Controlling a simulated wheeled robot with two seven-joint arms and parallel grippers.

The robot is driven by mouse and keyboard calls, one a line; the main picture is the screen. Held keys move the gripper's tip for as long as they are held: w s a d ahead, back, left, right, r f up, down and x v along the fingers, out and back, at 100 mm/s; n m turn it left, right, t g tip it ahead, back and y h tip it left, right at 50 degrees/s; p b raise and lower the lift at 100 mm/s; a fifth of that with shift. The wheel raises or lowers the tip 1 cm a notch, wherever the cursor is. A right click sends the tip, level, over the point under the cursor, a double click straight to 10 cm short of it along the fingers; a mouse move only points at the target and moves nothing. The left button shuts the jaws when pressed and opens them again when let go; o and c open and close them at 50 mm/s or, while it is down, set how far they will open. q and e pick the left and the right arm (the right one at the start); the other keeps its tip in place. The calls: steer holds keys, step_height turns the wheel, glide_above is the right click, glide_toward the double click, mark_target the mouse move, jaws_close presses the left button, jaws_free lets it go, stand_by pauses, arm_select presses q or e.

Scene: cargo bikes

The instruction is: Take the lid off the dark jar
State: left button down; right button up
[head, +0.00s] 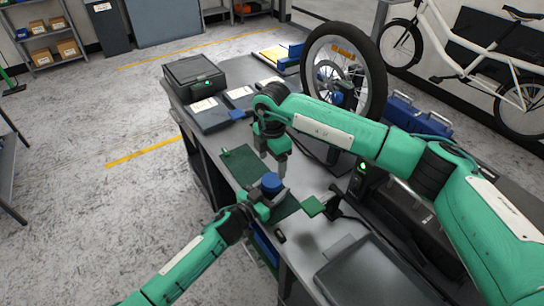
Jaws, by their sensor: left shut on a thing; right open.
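A small jar with a blue round top (271,183) is at the green mat on the workbench. Its body is mostly hidden by my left gripper (266,193), which is shut on it from the front left. The top looks upright and is still on the jar. My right gripper (274,163) points down from above, just behind and over the blue top. It is open and looks empty, with a small gap to the top. Whether it touches the top cannot be told.
The green mat (243,166) lies on the grey bench. A bicycle wheel (375,75), a dark case (194,79) and blue boxes (418,117) stand farther back.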

mark_target(272, 180)
step_height(272, 180, down, 7)
steer(key=shift+r, duration=0.15)
